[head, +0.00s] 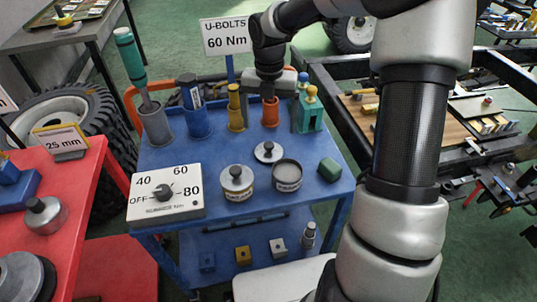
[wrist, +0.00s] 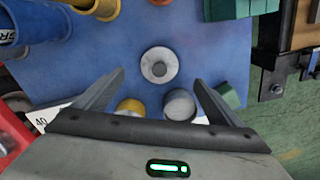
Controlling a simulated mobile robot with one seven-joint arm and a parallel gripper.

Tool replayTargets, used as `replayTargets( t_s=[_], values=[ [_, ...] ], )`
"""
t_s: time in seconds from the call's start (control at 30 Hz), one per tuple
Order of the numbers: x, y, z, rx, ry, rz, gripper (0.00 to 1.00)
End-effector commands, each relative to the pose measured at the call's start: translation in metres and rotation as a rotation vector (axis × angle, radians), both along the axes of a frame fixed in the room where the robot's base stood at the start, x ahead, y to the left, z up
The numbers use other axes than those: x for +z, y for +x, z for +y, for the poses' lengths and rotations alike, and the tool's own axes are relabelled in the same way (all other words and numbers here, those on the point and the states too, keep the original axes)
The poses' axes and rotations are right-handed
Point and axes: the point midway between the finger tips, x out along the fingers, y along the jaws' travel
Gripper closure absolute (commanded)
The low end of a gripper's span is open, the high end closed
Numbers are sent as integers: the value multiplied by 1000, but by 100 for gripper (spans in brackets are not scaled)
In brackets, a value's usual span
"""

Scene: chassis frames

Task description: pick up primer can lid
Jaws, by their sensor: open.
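A loose round grey lid with a dark knob (head: 268,151) lies on the blue cart top. In the wrist view the lid (wrist: 159,64) lies just beyond and between the fingertips. My gripper (head: 271,103) is open and empty above the back part of the cart; its two fingers also show in the wrist view (wrist: 159,80). An open can with grey contents (head: 288,175) stands in front of the lid, to its right. A can with a knobbed lid on it (head: 237,182) stands to the left of the open can. The can labels are too small to read.
A row of cups holding tools stands at the back, including an orange cup (head: 270,112) and a teal block (head: 311,115). A green block (head: 329,169) lies on the right. A white dial box (head: 165,196) is at the front left. A sign (head: 227,36) rises behind.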

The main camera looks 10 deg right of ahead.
Motion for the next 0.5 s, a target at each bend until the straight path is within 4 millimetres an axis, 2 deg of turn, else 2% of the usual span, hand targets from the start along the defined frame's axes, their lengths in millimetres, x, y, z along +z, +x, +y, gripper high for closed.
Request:
replayTargets(
  t_s=[0.03,0.1,0.37,0.5],
  values=[
    [-14,0,1,2,1,2,10],
    [-25,-1,1,1,1,2,10],
    [-41,0,0,-2,0,-1,10],
    [-55,-3,1,-1,0,1,10]
  ],
)
